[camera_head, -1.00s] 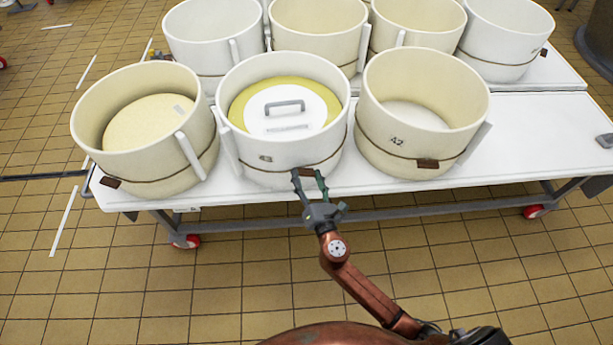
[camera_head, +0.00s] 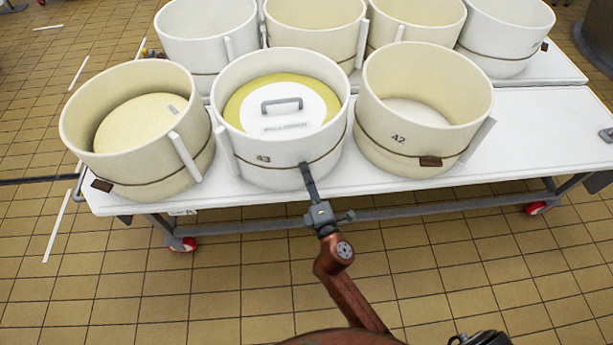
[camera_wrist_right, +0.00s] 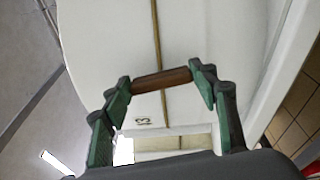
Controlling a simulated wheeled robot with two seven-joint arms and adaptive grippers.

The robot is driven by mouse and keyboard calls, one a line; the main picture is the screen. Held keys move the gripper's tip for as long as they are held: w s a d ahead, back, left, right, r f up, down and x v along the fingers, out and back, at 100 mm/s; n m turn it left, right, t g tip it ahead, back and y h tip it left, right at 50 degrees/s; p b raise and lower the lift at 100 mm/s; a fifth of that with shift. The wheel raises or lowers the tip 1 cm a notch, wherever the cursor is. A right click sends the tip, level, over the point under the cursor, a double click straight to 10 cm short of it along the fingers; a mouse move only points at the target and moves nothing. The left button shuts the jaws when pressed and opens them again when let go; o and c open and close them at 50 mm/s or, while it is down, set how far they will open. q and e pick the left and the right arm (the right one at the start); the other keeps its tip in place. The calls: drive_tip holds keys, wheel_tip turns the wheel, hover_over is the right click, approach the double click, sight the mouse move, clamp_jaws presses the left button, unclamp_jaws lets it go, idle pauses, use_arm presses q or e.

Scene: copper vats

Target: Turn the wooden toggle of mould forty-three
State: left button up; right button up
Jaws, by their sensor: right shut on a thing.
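Mould forty-three (camera_head: 280,168) is the middle front white tub, marked 43, with a cord around it and a yellow-rimmed white lid with a grey handle inside. Its brown wooden toggle (camera_wrist_right: 162,83) shows in the right wrist view, lying across the cord, with one fingertip at each end. My right gripper (camera_head: 306,172) is at the front of the mould and is shut on the toggle; in the wrist view the gripper (camera_wrist_right: 164,82) spans it lengthwise. In the head view the fingers hide the toggle. My left gripper is not in view.
A cream mould marked 42 (camera_head: 421,110) stands to the right, its own toggle (camera_head: 430,161) on its cord. Another cream mould (camera_head: 135,130) stands to the left. More moulds stand behind. The white table (camera_head: 520,135) has free room at the right.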

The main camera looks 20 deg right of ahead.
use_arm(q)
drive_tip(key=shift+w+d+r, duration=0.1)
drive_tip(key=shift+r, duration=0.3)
use_arm(e)
drive_tip(key=shift+m, duration=0.8)
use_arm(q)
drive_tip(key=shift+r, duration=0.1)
use_arm(e)
drive_tip(key=o, duration=1.2)
drive_tip(key=shift+c, duration=0.2)
